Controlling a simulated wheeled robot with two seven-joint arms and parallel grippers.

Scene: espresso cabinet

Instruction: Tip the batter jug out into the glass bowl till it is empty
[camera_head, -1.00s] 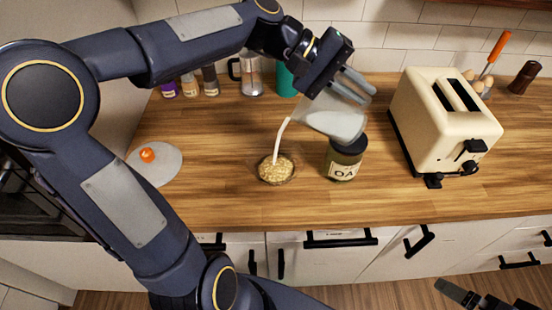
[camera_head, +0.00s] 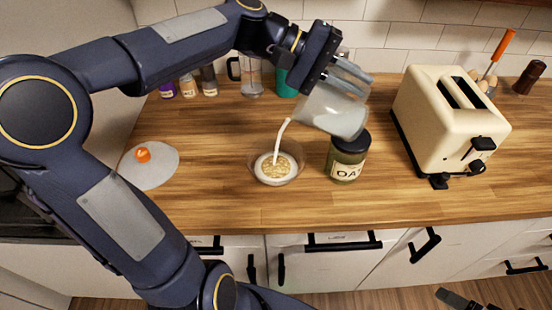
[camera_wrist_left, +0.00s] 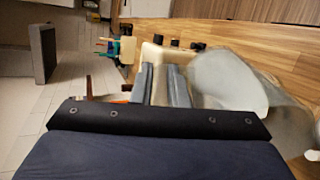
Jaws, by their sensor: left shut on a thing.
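My left gripper (camera_head: 345,77) is shut on the batter jug (camera_head: 331,111), a clear jug with pale batter inside. The jug is tilted well over to the left above the counter, and a pale stream runs from its lip into the glass bowl (camera_head: 293,173). The bowl stands on the counter and holds yellowish grains with pale batter around them. In the left wrist view the fingers (camera_wrist_left: 163,84) are beside the jug (camera_wrist_left: 225,82). My right gripper (camera_head: 462,299) shows only in part at the bottom edge, and its jaws cannot be read.
A dark-lidded jar (camera_head: 347,157) stands just right of the bowl, below the jug. A cream toaster (camera_head: 440,125) is farther right. A round lid with an orange knob (camera_head: 150,167) lies left. Small bottles (camera_head: 188,85) and a glass press (camera_head: 251,76) stand behind. The front counter is clear.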

